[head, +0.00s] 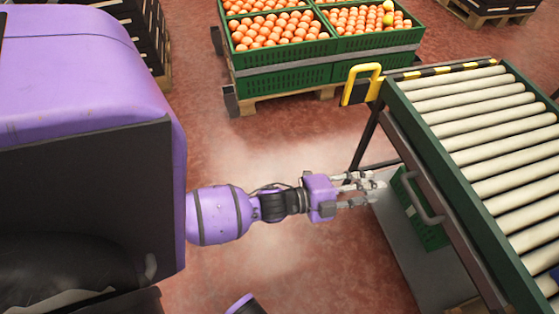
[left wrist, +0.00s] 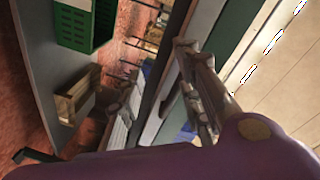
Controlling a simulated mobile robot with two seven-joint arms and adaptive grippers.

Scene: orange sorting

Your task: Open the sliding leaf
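A roller conveyor (head: 478,128) with a green frame stands at the right of the head view. I cannot tell which part is the sliding leaf. My left gripper (head: 372,189) points right, just left of the grey handle, with its fingers spread and nothing seen between them. No contact with the handle shows. Its fingers also show in the left wrist view (left wrist: 198,88), beside a long green and grey edge. My right gripper is out of view.
A green crate (head: 421,222) stands on a grey lower shelf (head: 400,248) under the conveyor. Green crates of oranges (head: 275,70) stand on a pallet at the back. Red floor (head: 300,270) is open left of the conveyor.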

